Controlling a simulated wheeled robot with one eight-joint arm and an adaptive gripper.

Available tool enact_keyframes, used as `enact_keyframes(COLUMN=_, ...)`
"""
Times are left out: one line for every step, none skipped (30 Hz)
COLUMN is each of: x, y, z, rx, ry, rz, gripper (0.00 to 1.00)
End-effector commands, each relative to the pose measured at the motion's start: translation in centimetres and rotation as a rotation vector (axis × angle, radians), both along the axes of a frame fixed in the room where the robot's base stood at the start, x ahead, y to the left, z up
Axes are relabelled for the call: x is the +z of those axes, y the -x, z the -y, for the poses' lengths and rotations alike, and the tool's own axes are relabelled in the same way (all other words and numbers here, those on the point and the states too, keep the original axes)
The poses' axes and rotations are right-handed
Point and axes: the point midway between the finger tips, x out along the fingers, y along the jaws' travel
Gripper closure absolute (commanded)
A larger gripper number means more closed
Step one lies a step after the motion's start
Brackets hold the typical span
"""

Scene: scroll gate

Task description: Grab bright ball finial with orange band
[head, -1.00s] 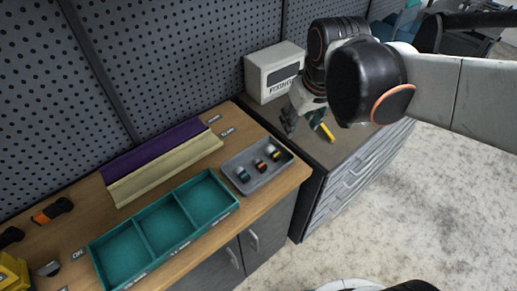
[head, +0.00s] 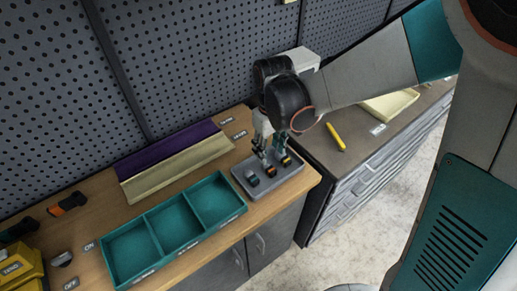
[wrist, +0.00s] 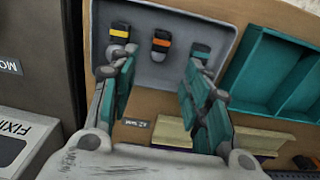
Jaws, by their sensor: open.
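The finial with the orange band (wrist: 161,40) stands in the grey tray (wrist: 150,72), between the yellow-banded finial (wrist: 120,35) and the teal-banded finial (wrist: 202,50). In the head view the orange-banded finial (head: 271,170) is the middle one in the tray. My gripper (wrist: 158,62) is open and empty, its fingers spread to either side of the orange-banded finial in the wrist view. Its left finger overlaps the yellow-banded finial and its right finger lies close to the teal-banded one; I cannot tell whether they touch.
A teal three-part box (head: 175,225) stands left of the tray on the wooden bench. A purple and cream rail (head: 180,160) lies behind it. A darker cabinet top (head: 335,165) with a yellow tool (head: 335,137) is at right. The pegboard wall bounds the back.

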Motion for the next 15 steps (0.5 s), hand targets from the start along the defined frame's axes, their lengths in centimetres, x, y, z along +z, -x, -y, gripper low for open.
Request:
enact_keyframes(x=-1.1, y=0.0, z=0.0, rx=0.000, ry=0.000, rz=0.000, gripper=0.56)
enact_keyframes(x=-1.6, y=0.0, z=0.0, rx=0.000, ry=0.000, rz=0.000, gripper=0.56)
enact_keyframes(x=-2.1, y=0.0, z=0.0, rx=-0.001, ry=0.000, rz=0.000, gripper=0.56)
enact_keyframes(x=-2.4, y=0.0, z=0.0, rx=-0.001, ry=0.000, rz=0.000, gripper=0.56)
enact_keyframes(x=-2.7, y=0.0, z=0.0, rx=-0.001, ry=0.000, rz=0.000, gripper=0.56)
enact_keyframes(x=-2.9, y=0.0, z=0.1, rx=-0.001, ry=-0.001, rz=0.001, gripper=0.56)
enact_keyframes(x=-3.0, y=0.0, z=0.1, rx=-0.001, ry=-0.001, rz=0.001, gripper=0.56)
enact_keyframes(x=-3.1, y=0.0, z=0.1, rx=-0.001, ry=-0.001, rz=0.001, gripper=0.56)
enact_keyframes(x=-3.3, y=0.0, z=0.1, rx=-0.001, ry=-0.001, rz=0.001, gripper=0.56)
enact_keyframes(x=-3.4, y=0.0, z=0.1, rx=-0.001, ry=-0.001, rz=0.001, gripper=0.56)
enact_keyframes(x=-3.5, y=0.1, z=0.1, rx=-0.001, ry=-0.001, rz=0.001, gripper=0.56)
enact_keyframes(x=-3.8, y=0.1, z=0.1, rx=-0.001, ry=-0.001, rz=0.001, gripper=0.56)
enact_keyframes(x=-4.0, y=0.1, z=0.1, rx=-0.001, ry=-0.001, rz=0.001, gripper=0.56)
enact_keyframes(x=-4.4, y=0.1, z=0.2, rx=-0.001, ry=-0.001, rz=0.001, gripper=0.56)
enact_keyframes(x=-4.9, y=0.1, z=0.2, rx=-0.001, ry=-0.001, rz=0.001, gripper=0.56)
